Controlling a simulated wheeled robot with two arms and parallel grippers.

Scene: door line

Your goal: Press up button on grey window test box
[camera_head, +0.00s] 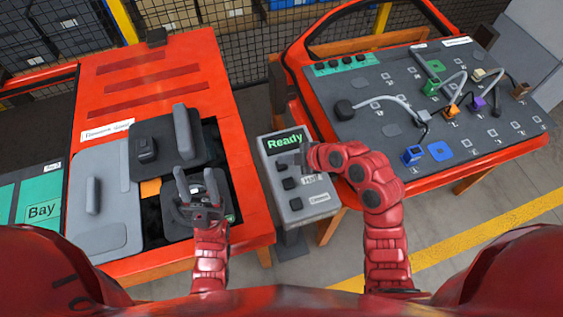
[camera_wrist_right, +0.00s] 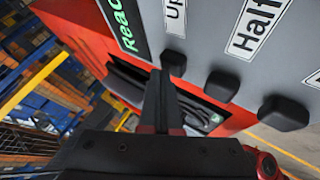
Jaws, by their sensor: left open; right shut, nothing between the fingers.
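The grey window test box (camera_head: 271,191) stands between the two red tables, its green screen (camera_head: 285,140) reading "Ready". Three dark buttons run down its face; the right wrist view shows the up button (camera_wrist_right: 174,62) beside the "Up" label (camera_wrist_right: 175,15), and the half button (camera_wrist_right: 221,85) beside "Half". My right gripper (camera_head: 304,156) is shut and empty at the box, covering the up label in the head view. In the right wrist view its fingertips (camera_wrist_right: 160,76) are right by the up button; I cannot tell whether they touch. My left gripper (camera_head: 196,182) is open and empty over the left table.
The left red table (camera_head: 215,80) holds grey and black panels with handles. The right table's dark board (camera_head: 480,150) carries cables, coloured connectors and a black knob (camera_head: 344,109). A wire fence stands behind. A third button (camera_wrist_right: 283,113) lies beyond the half button.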

